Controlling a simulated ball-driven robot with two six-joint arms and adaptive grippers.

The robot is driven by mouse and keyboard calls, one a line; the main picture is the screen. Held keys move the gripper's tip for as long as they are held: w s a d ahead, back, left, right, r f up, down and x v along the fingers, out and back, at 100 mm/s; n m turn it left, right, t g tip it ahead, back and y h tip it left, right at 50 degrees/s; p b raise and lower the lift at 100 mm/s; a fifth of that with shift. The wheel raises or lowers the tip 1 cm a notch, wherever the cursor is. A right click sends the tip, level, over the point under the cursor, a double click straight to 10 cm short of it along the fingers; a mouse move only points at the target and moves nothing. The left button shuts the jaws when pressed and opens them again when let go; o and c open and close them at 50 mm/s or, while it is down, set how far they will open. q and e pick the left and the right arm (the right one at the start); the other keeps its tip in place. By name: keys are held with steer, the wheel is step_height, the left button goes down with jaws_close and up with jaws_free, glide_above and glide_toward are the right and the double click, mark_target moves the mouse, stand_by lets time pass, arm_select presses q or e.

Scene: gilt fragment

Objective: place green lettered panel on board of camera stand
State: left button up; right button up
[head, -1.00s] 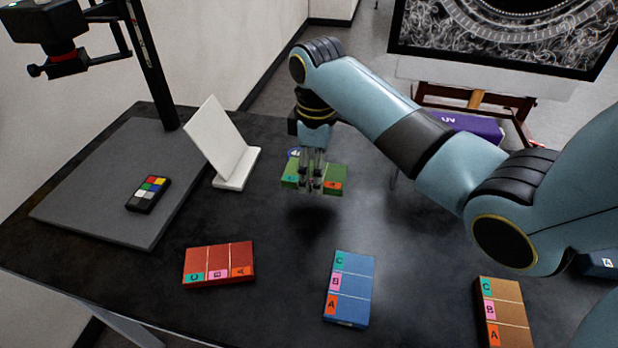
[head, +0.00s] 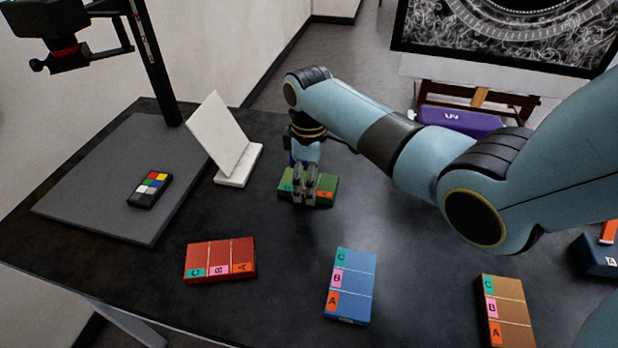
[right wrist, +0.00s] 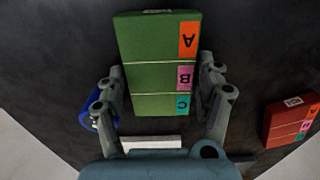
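The green lettered panel (head: 310,197) carries teal C, pink B and orange A tabs. In the right wrist view the panel (right wrist: 158,50) lies between the two fingers (right wrist: 162,85), one along each long side near the B and C parts; the A end points away. Its height over the table is hard to tell. The camera stand has a grey board (head: 105,190) at the left with a black column (head: 155,65) and a camera (head: 60,50) above. My left gripper is out of view.
A color chart (head: 149,190) lies on the board. A white angled stand (head: 222,135) stands between board and gripper. Red (head: 220,259), blue (head: 350,285) and brown (head: 507,312) panels lie along the front. A blue round object (right wrist: 92,110) is beside the left finger.

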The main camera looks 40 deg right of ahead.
steer(key=shift+o, duration=1.4)
steer(key=shift+r, duration=0.15)
